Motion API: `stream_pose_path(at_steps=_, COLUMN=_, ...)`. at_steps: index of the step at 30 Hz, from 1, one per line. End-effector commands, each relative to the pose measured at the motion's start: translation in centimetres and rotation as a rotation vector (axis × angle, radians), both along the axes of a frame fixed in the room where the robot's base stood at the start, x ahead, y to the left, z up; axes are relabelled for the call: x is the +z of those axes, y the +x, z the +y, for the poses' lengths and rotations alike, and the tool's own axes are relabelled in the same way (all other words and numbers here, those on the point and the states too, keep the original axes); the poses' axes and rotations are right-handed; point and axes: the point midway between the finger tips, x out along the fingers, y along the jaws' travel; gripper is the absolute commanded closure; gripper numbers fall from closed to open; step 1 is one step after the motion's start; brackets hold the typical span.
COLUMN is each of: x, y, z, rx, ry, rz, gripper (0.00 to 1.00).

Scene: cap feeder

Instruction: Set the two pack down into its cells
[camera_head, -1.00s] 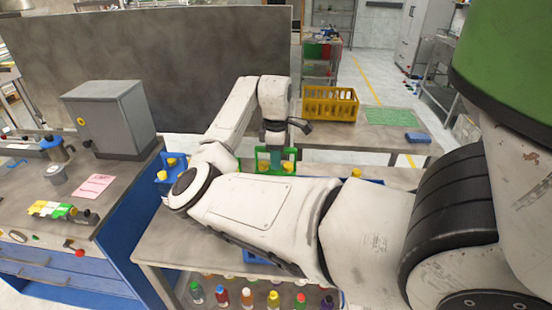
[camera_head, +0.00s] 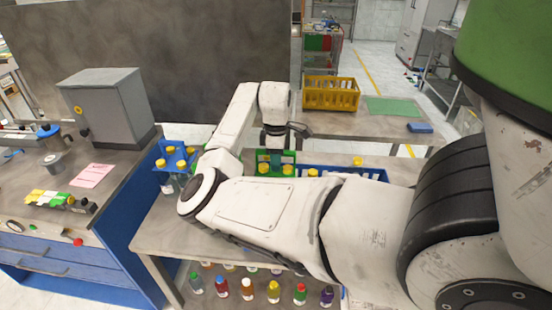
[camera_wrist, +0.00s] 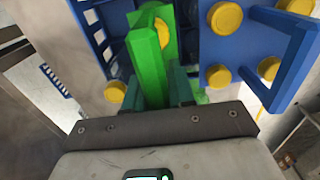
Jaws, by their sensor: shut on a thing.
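The two pack is a green carrier (camera_head: 264,157) with two yellow-capped bottles, upright under my gripper (camera_head: 275,148) in the head view. In the wrist view my gripper (camera_wrist: 154,88) is shut on its green handle (camera_wrist: 150,62). A blue crate with slotted walls (camera_head: 372,173) stands just right of the carrier in the head view, partly hidden by my arm. Blue slotted wall also shows at the upper left of the wrist view (camera_wrist: 88,22). I cannot tell whether the carrier's base touches anything or sits in the cells.
A blue carrier with several yellow-capped bottles (camera_head: 160,163) stands at the table's left; its handle is close right in the wrist view (camera_wrist: 296,55). A yellow crate (camera_head: 331,94) and green mat (camera_head: 392,106) lie on the back table. A grey box (camera_head: 105,105) stands left.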

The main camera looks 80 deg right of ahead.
Motion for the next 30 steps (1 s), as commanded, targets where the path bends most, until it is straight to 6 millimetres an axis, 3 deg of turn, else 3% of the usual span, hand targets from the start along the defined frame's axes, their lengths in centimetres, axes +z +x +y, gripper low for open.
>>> stream_pose_path(at_steps=30, x=-1.0, y=0.0, z=0.0, rx=0.001, ry=-0.001, rz=0.001, gripper=1.0)
